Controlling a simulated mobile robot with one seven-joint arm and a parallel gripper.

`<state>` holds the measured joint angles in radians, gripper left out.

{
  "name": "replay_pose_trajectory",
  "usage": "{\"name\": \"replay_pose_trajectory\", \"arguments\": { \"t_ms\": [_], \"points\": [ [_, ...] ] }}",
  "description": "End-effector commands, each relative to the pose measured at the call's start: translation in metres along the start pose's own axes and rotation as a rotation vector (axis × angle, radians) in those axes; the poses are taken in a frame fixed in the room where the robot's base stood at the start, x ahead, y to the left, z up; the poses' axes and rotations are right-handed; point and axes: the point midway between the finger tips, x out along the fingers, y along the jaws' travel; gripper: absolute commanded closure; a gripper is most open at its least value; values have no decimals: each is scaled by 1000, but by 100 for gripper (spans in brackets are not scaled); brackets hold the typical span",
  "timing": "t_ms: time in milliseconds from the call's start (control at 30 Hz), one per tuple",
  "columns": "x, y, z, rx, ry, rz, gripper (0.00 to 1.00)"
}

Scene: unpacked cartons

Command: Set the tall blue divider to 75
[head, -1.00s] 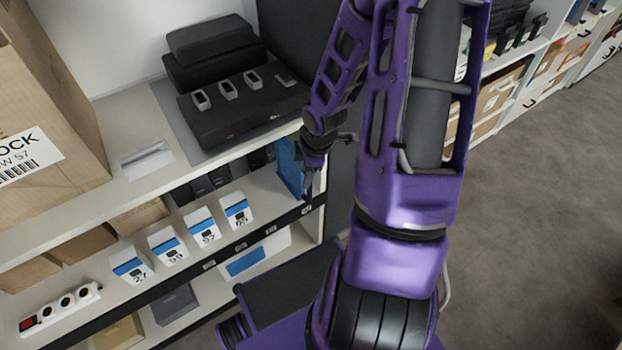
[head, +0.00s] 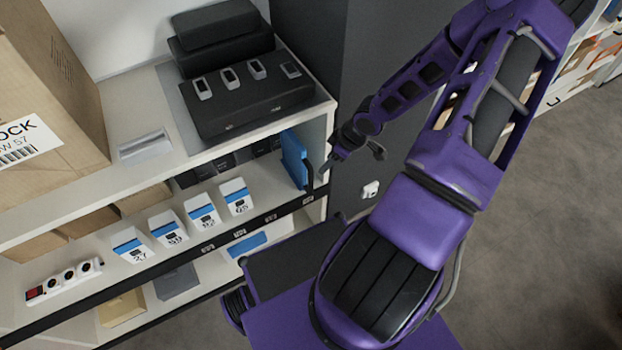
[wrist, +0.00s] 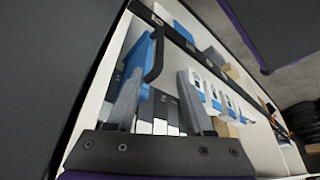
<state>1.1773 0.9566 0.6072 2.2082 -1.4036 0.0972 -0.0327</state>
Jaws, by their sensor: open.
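The tall blue divider (head: 293,158) stands upright near the right end of the middle shelf, and a black handle (head: 310,178) shows at its front edge. In the wrist view the divider (wrist: 138,58) and its bent black handle (wrist: 156,58) are ahead of my fingers, closer to the left finger. My gripper (head: 350,158) is just right of the divider, outside the shelf end in the head view. It is open and empty, with its fingers apart in the wrist view (wrist: 160,80). The divider's far lower part is hidden.
A black front rail (head: 240,232) carries small labels, too small to read surely. White-and-blue numbered boxes (head: 236,196) stand left of the divider. A dark panel (head: 365,110) is behind my arm. Open floor (head: 540,220) lies to the right.

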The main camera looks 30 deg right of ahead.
Motion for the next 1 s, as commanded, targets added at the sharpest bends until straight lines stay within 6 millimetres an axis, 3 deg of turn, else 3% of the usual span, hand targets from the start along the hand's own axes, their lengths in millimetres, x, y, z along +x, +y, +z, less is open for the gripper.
{"name": "replay_pose_trajectory", "arguments": {
  "t_ms": [333,800,1000],
  "points": [
    [34,0,1,-4,-2,0,48],
    [115,0,2,-3,0,-1,48],
    [137,0,1,-2,-1,0,48]
  ]
}}
